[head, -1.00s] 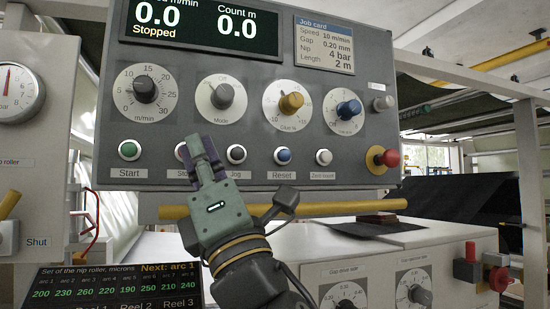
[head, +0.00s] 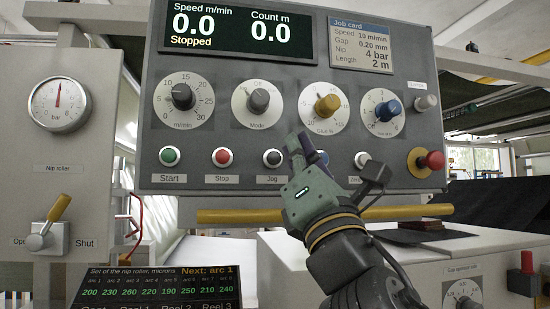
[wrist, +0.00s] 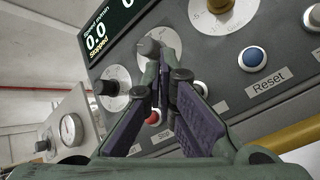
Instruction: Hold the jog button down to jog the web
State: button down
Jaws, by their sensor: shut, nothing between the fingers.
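The jog button (head: 271,158) is a dark round button in a pale ring, above the "Jog" label on the grey control panel (head: 240,135). In the wrist view the fingertips (wrist: 165,62) reach toward the panel. The jog button is mostly hidden behind the right finger there, with a bit of pale ring showing. Contact with the panel cannot be told. The display (head: 235,30) reads 0.0 m/min, 0.0 m, "Stopped".
The red Stop button (head: 222,156) and green Start button (head: 169,156) sit left of Jog. The blue Reset button (wrist: 252,58) shows in the wrist view. A red emergency knob (head: 431,161) projects at right. A yellow bar (head: 240,215) runs below the panel.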

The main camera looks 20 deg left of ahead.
aim_at(274, 158)
jog(key=w+a, duration=0.4)
jog(key=w, duration=0.2)
jog(key=shift+w+a, duration=0.1)
dwell(1.5)
jog(key=shift+w+a+p, duration=0.2)
jog(key=shift+p, duration=0.1)
